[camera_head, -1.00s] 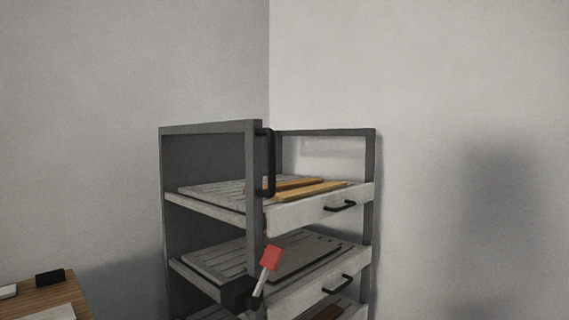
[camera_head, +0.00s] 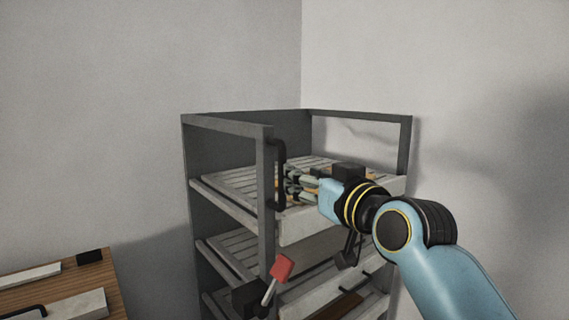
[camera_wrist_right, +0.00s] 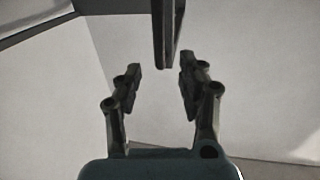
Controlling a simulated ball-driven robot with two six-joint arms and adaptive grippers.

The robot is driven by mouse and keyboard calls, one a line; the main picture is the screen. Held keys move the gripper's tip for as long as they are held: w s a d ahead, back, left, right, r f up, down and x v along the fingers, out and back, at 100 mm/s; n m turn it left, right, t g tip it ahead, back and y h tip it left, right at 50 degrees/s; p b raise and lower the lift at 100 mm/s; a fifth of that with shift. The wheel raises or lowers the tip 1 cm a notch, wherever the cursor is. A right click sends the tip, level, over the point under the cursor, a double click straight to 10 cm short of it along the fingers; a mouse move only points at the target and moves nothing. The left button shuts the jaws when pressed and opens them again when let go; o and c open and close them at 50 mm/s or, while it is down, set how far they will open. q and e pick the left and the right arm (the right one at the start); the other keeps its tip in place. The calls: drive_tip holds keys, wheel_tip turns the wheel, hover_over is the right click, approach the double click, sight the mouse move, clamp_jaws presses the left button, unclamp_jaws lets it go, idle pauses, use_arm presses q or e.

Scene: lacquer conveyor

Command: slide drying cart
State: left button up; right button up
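The drying cart (camera_head: 262,131) is a tall dark-grey frame with several light-grey slatted shelves. A black vertical handle (camera_head: 281,150) is fixed to its near front post. My right gripper (camera_head: 288,185) comes in from the right, its fingers just beside the lower part of this handle. In the right wrist view my gripper (camera_wrist_right: 161,70) is open. A dark bar (camera_wrist_right: 167,30), likely the handle, lies ahead between the fingertips, nearer the right finger; I cannot tell whether they touch. A red-tipped lever (camera_head: 282,268) sits lower on the front post. My left gripper is not in view.
The upper shelf holds wooden pieces, partly hidden by my right arm. A wooden table (camera_head: 112,284) with pale slabs and a black block (camera_head: 89,256) stands at the lower left. Grey walls (camera_head: 400,60) meet behind the cart.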

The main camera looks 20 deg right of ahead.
drive_tip(key=p, duration=0.1)
hover_over(281, 202)
drive_tip(key=shift+w+d+f, duration=0.15)
drive_tip(key=shift+w+d, duration=0.1)
drive_tip(key=shift+w, duration=0.2)
drive_tip(key=shift+c, duration=0.4)
clamp_jaws()
drive_tip(key=shift+w+a+f, duration=0.1)
drive_tip(key=shift+w+f, duration=0.05)
drive_tip(key=shift+f, duration=0.05)
